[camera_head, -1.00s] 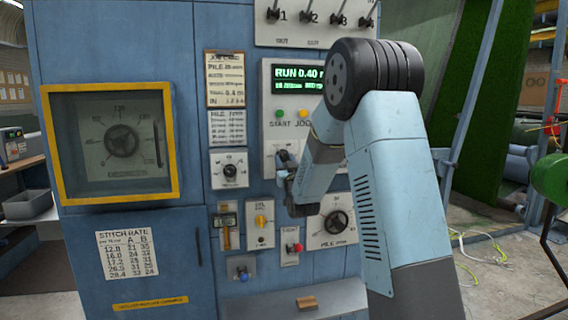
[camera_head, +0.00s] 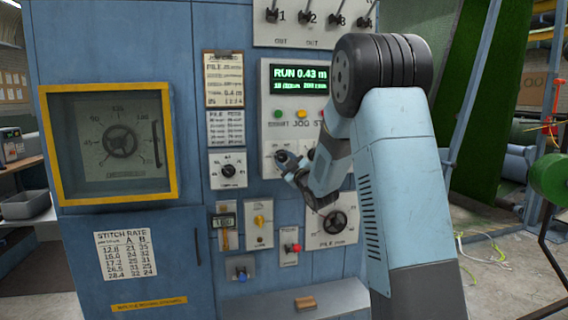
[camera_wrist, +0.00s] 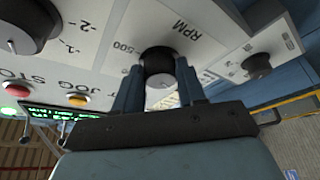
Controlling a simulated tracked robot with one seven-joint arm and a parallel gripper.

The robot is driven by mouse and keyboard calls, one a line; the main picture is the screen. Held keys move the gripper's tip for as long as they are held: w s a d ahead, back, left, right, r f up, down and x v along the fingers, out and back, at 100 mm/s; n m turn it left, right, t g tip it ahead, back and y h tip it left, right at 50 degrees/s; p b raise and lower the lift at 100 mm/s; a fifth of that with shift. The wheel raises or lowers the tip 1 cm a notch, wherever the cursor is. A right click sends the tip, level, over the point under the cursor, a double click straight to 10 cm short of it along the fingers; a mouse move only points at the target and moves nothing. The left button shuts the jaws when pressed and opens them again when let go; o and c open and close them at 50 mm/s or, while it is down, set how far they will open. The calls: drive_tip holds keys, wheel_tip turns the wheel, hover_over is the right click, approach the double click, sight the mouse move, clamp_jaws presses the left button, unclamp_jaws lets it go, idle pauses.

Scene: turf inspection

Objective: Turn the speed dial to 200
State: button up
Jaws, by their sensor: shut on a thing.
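The speed dial is a round black knob (camera_wrist: 157,58) on a pale panel marked RPM and 500 in the wrist view. My gripper (camera_wrist: 158,84) has one finger on each side of this knob and is shut on it. In the head view my gripper (camera_head: 289,166) is at the lower part of the pale control panel (camera_head: 268,128) and hides most of the dial and its scale. I cannot read where the dial points. The green display (camera_head: 299,79) above reads RUN 0.43 m, with a smaller line that seems to include 200.
Start, jog and stop buttons (camera_head: 302,114) sit just above my gripper. A yellow-framed window (camera_head: 112,143) is far left.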

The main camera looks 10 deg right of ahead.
drive_tip(key=shift+n+g+y, duration=0.5)
drive_tip(key=shift+n+g, duration=0.3)
drive_tip(key=shift+n, duration=1.5)
drive_tip(key=shift+a, duration=0.1)
drive_tip(key=o, duration=0.8)
drive_tip(key=shift+o, duration=1.4)
drive_tip(key=shift+r, duration=0.1)
drive_tip(key=v, duration=1.3)
drive_tip(key=shift+s+d, duration=0.25)
drive_tip(key=shift+s, duration=0.1)
